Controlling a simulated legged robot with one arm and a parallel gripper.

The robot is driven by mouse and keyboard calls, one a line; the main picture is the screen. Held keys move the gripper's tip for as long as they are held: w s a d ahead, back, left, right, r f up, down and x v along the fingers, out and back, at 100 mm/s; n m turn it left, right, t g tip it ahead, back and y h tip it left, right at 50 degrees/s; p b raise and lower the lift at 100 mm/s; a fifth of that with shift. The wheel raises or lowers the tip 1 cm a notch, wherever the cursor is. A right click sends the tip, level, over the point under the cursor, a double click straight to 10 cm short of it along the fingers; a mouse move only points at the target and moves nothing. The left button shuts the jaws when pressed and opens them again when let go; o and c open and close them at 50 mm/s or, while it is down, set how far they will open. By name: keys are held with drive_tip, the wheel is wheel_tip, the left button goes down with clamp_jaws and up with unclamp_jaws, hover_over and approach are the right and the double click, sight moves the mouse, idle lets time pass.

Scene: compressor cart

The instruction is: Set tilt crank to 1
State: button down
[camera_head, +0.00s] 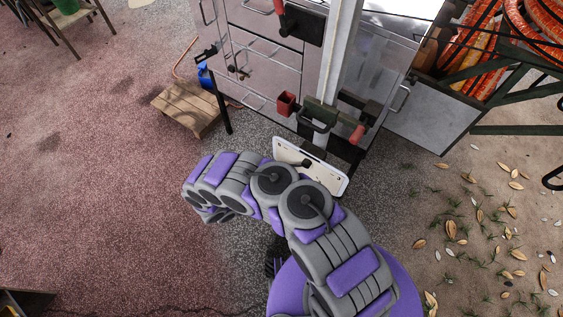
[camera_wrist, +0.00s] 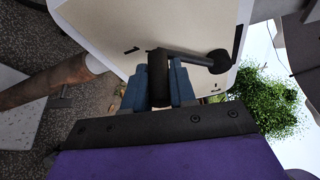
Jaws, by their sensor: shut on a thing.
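The tilt crank (camera_wrist: 190,56) is a dark arm with a round hub (camera_wrist: 219,61) at its right end and a dark grip (camera_wrist: 158,72) at its left end. It sits on a pale panel (camera_wrist: 105,18) that carries dark marks. One mark, which looks like a 1 (camera_wrist: 132,50), lies just left of the grip. My gripper (camera_wrist: 160,86) is shut on the grip, one blue finger on each side. In the head view the white panel (camera_head: 331,180) stands low at the cart's front, partly behind my arm. My fingers cannot be made out there.
The compressor cart (camera_head: 262,62) rises behind the panel, with a red-handled lever (camera_head: 357,134) and a red cup-shaped part (camera_head: 286,104) above it. A wooden pallet (camera_head: 190,106) lies to the left. A rack with orange hoses (camera_head: 480,45) stands right. Left ground is open.

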drive_tip(key=shift+s+d+f+b, duration=0.3)
drive_tip(key=shift+d+f, duration=0.05)
drive_tip(key=shift+f, duration=0.2)
drive_tip(key=c, duration=1.1)
unclamp_jaws()
drive_tip(key=shift+w+f, duration=0.1)
drive_tip(key=shift+o, duration=0.7)
drive_tip(key=p+v, duration=0.3)
drive_tip(key=v, duration=1.4)
drive_tip(key=shift+a, duration=0.25)
